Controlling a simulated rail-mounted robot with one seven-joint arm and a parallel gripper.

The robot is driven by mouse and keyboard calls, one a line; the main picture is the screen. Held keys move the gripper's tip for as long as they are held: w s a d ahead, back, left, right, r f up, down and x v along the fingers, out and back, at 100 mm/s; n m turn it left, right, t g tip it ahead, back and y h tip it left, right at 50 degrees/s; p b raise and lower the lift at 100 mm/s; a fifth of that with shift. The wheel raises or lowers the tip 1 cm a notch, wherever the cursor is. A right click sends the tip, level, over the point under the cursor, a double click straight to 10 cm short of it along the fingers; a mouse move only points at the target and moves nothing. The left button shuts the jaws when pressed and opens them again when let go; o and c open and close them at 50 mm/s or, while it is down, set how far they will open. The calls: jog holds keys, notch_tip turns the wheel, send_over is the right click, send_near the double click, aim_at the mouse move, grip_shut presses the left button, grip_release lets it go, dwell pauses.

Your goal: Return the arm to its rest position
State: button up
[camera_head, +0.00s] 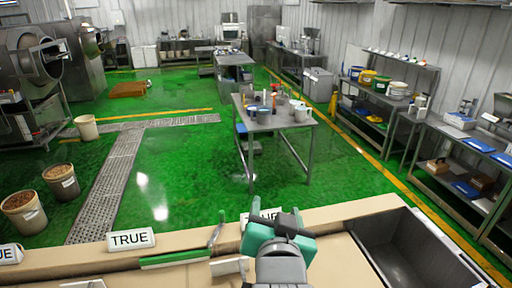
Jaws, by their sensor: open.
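My gripper (278,228) shows at the bottom middle of the head view, at the end of my grey arm. It has a teal body and dark parts, and it is held over the tan surface (190,273) at the front. Its jaws are open and I see nothing held between them. A white sign partly hidden by the gripper stands just behind it. My arm hides part of the surface below.
A TRUE sign (131,239) and a green-edged item (174,258) are left of the gripper. A grey metal basin (386,232) is at right. Buckets (24,212) stand at left. A metal table (272,124) stands beyond on green floor, with shelving (462,173) at right.

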jog(key=s+a+r+n+t, duration=0.2)
jog(key=s+r+t, duration=0.2)
jog(key=s+r, duration=0.5)
jog(key=s+a+r+n+t+y, duration=0.1)
jog(key=s+r+t, duration=0.3)
jog(key=s+r, duration=0.6)
notch_tip(320, 180, up, 3)
jog(key=shift+s+a+r+n+t, duration=0.1)
jog(key=shift+s+a+n+t, duration=0.05)
jog(key=shift+a+n+t, duration=0.35)
